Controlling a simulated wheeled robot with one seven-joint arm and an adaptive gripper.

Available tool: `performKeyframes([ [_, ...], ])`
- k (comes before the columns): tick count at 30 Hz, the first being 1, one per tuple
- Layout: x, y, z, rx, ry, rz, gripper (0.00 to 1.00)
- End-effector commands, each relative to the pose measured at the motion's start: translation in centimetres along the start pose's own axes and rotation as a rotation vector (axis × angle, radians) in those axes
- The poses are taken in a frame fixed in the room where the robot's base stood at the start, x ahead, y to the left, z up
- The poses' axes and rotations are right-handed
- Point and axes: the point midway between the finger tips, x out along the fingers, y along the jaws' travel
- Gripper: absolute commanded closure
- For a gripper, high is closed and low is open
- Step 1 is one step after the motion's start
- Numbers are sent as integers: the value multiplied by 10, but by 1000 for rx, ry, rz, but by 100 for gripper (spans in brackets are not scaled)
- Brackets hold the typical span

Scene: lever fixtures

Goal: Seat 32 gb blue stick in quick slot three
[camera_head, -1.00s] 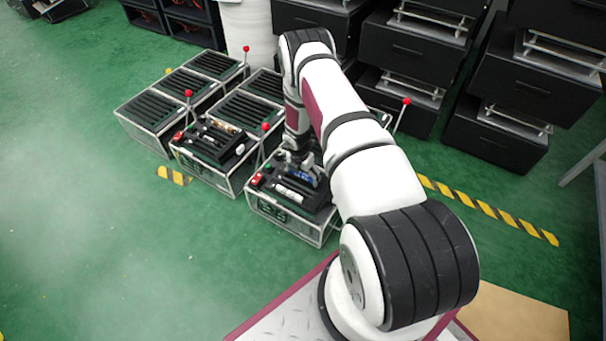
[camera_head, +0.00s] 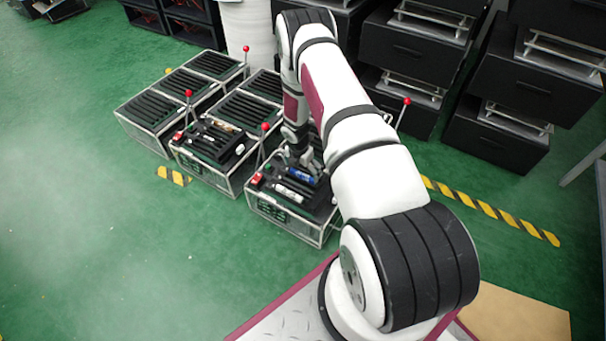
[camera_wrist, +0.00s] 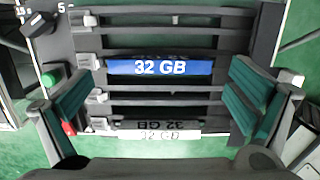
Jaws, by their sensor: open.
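The blue 32 GB stick (camera_wrist: 160,67) lies lengthwise along a row of the black slotted fixture (camera_wrist: 160,48) in the wrist view, with a white latch at its left end. It also shows in the head view (camera_head: 301,173) on the nearest fixture. I cannot tell how deep it sits or the row's number. My gripper (camera_wrist: 162,78) is open, one finger at each side of the fixture, apart from the blue stick. In the head view my gripper (camera_head: 298,155) is just behind and above the stick.
A white 32 GB stick (camera_wrist: 158,135) lies in a nearer row. A black knob (camera_wrist: 40,22) and red button (camera_wrist: 68,128) are on the left side. Red-tipped levers (camera_head: 265,127) stand by the fixtures. Green floor (camera_head: 120,240) is free at left.

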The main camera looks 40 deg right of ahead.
Motion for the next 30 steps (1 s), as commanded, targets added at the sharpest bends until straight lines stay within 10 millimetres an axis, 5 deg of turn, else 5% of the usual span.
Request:
performKeyframes([
  [6,-46,1,1,1,-1,3,0],
  [12,-71,0,1,1,-1,1,0],
  [30,-79,0,0,1,0,0,0],
])
